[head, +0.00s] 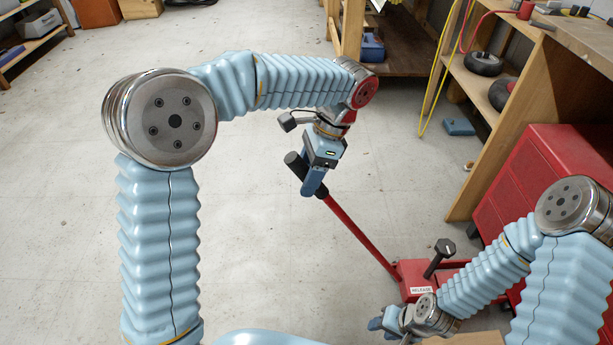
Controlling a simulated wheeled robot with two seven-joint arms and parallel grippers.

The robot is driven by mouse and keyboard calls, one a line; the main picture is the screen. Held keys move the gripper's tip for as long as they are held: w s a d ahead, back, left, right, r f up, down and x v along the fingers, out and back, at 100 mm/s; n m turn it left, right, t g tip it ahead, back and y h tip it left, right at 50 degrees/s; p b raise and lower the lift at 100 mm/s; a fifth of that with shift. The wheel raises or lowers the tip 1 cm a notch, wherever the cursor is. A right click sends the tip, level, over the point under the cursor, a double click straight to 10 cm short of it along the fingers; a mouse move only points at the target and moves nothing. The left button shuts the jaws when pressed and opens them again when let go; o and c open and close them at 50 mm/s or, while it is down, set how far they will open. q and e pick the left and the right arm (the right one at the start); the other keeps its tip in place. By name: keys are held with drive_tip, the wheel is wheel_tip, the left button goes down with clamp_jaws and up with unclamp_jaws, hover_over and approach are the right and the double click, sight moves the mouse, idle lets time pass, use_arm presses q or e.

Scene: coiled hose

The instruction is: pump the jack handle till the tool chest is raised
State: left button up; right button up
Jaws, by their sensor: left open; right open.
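The jack's long red handle (357,232) slants up and to the left from the red jack body (418,277) and ends in a black grip (296,164). My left gripper (313,188) is at the upper end of the handle, its open fingers pointing down beside the black grip; I cannot tell whether they touch it. A black release knob (444,248) stands on the jack beside a white "RELEASE" label (422,290). The red tool chest (530,165) stands at the right, partly hidden by my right arm. My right gripper (382,322) is open, low in front of the jack.
A wooden bench with shelves (480,110) holding black wheels (484,64) stands behind the chest. A yellow hose (440,85) hangs from it. A blue box (459,127) lies on the floor. The pale floor (250,190) left of the handle is clear.

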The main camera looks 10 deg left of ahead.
use_arm(q)
drive_tip(key=shift+f, duration=0.2)
drive_tip(key=shift+c, duration=0.2)
clamp_jaws()
drive_tip(key=s+a+f+h+b, duration=0.2)
drive_tip(key=a+f+b, duration=0.4)
drive_tip(key=a+f, duration=0.3)
drive_tip(key=s+a+f+t+h+b, duration=0.1)
drive_tip(key=s+a+f+h+b, duration=0.2)
drive_tip(key=a+f+b, duration=0.3)
drive_tip(key=a+f, duration=0.4)
drive_tip(key=shift+s+m, duration=0.25)
drive_tip(key=shift+m, duration=0.05)
drive_tip(key=shift+o, duration=0.2)
unclamp_jaws()
